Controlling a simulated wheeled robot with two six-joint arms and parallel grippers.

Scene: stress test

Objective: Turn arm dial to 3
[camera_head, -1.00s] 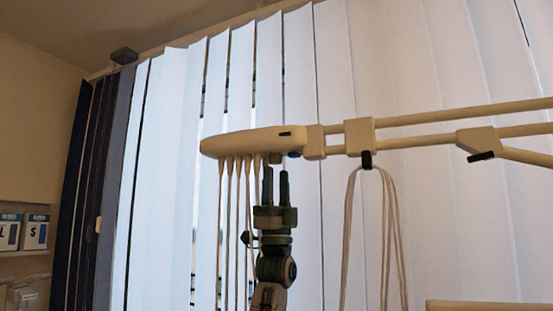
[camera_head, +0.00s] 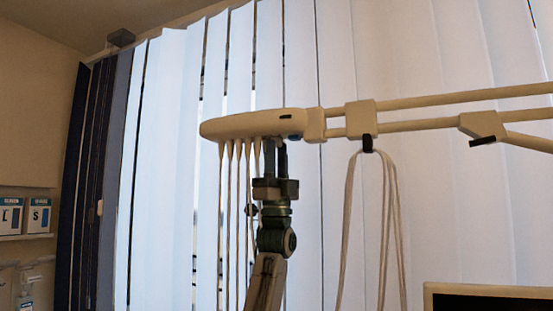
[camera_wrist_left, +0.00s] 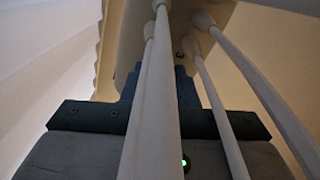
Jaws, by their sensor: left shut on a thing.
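The cream arm head (camera_head: 245,124) hangs at the end of a jointed arm (camera_head: 360,118), with several pale cables (camera_head: 238,190) running down from it. My left gripper (camera_head: 276,146) points straight up beneath the head's right part, its fingertips at the underside. In the left wrist view the dark gripper (camera_wrist_left: 184,88) reaches up to the pale underside of the head (camera_wrist_left: 150,35), with cables crossing in front. My right gripper is not in view.
A cable loop (camera_head: 365,200) hangs from the arm to the right of my gripper. A dark screen with a cream frame (camera_head: 480,291) stands at lower right. Vertical blinds (camera_head: 440,60) lie behind. Boxes (camera_head: 38,215) sit on a shelf at left.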

